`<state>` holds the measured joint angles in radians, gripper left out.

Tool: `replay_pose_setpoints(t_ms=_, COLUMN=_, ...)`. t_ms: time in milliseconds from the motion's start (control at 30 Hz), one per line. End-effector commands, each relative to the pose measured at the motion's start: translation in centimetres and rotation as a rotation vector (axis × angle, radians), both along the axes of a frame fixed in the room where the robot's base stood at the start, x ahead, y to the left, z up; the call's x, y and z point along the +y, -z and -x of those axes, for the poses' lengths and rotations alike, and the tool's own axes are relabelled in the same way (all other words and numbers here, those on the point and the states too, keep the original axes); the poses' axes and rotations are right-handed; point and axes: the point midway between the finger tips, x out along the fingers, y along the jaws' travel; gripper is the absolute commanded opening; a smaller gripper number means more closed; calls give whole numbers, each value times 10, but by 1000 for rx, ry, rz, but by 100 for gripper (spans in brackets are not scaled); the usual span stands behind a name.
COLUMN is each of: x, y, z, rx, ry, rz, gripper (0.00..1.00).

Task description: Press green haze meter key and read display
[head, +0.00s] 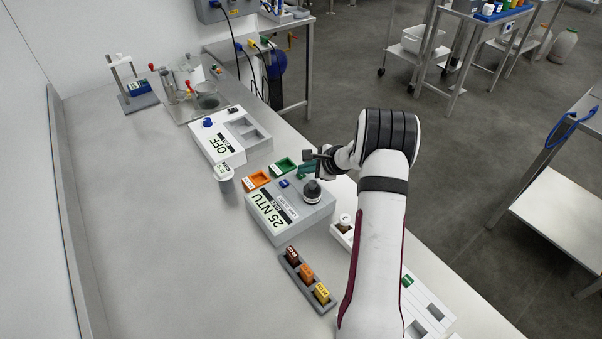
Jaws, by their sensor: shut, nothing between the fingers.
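The haze meter (297,226) is a grey box on the bench, left of my forearm. Its display (266,205) shows "25 NTU", turned sideways in the picture. A black round cap (312,191) stands on its top and a small blue key (284,183) is near its far edge. My gripper (308,160) is shut and empty, over the far right side of the meter. A teal-green piece (306,172) shows just below the fingers; I cannot tell whether it is the green key or touches them. The arm may hide part of the meter's top.
Orange (256,180) and green (285,166) trays lie behind the meter. A white device reading "OFF" (231,140) and a cup (224,178) stand beyond. A rack of coloured vials (306,275) is in front. The bench's left side is clear.

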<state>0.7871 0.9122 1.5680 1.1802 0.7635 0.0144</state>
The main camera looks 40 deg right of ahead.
Motion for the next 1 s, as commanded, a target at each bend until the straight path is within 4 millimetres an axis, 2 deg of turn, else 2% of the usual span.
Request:
replay_pose_setpoints(t_ms=300, x=0, y=-16, z=0, rx=0, ry=-1, rz=1, gripper=0)
replay_pose_setpoints(t_ms=633, x=0, y=-19, z=0, rx=0, ry=-1, rz=1, gripper=0)
replay_pose_setpoints(t_ms=1000, x=0, y=-56, z=0, rx=-2, ry=-1, rz=1, gripper=0)
